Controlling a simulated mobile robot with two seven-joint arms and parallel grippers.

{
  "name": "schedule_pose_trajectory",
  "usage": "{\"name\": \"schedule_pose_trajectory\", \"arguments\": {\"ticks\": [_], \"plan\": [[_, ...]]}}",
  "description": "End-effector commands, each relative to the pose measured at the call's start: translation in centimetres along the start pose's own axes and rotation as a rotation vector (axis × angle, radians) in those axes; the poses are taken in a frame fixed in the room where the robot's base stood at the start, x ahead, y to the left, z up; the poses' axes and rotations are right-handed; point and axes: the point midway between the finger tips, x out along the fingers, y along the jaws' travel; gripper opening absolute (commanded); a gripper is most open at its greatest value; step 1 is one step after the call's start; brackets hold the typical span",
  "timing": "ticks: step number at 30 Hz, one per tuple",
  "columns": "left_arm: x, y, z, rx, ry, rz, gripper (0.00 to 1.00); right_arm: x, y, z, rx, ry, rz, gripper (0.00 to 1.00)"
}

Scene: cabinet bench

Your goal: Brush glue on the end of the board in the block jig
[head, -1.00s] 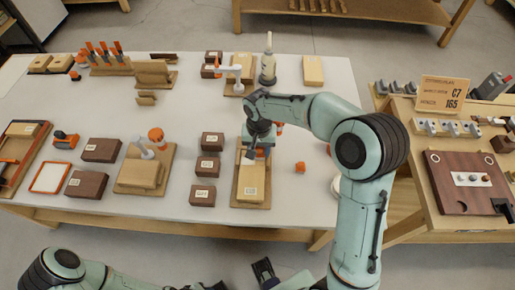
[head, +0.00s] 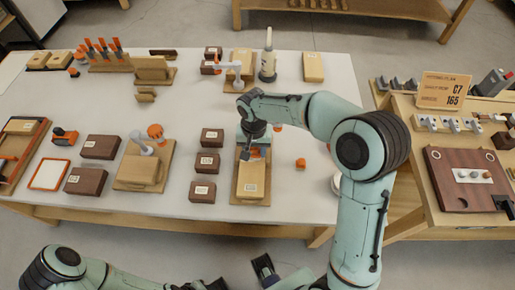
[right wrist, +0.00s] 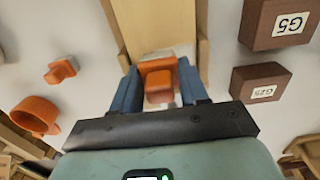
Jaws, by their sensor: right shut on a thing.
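My right gripper (head: 252,153) is low over the far end of a pale board (head: 250,180) that lies in a wooden block jig (head: 234,198). In the right wrist view, its blue fingers (right wrist: 158,88) are shut on an orange brush handle (right wrist: 159,85). The board (right wrist: 160,25) stretches away beyond the brush. The bristles are hidden, so I cannot tell whether they touch the board. A dark, finger-like part (head: 265,268) at the bottom of the head view may be my left gripper; its state is unclear.
Dark labelled blocks (head: 208,163) stand left of the jig. Another jig with a board (head: 140,172) and an orange-knobbed clamp lies further left. A small orange piece (head: 300,163) sits to the right. The table right of the jig is mostly clear.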

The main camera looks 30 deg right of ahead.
Motion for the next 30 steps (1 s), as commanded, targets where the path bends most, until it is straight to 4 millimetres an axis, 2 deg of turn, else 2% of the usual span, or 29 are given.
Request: {"name": "schedule_pose_trajectory", "arguments": {"ticks": [17,30], "plan": [[-0.7,0.3,-0.1,0.001,0.003,0.001,0.43,-0.1,-2.2,0.0,-0.002,-0.001,0.000,0.19],[-0.5,0.2,-0.1,0.001,0.002,0.001,0.43,0.0,-1.8,0.0,0.001,0.000,0.000,0.19]]}}
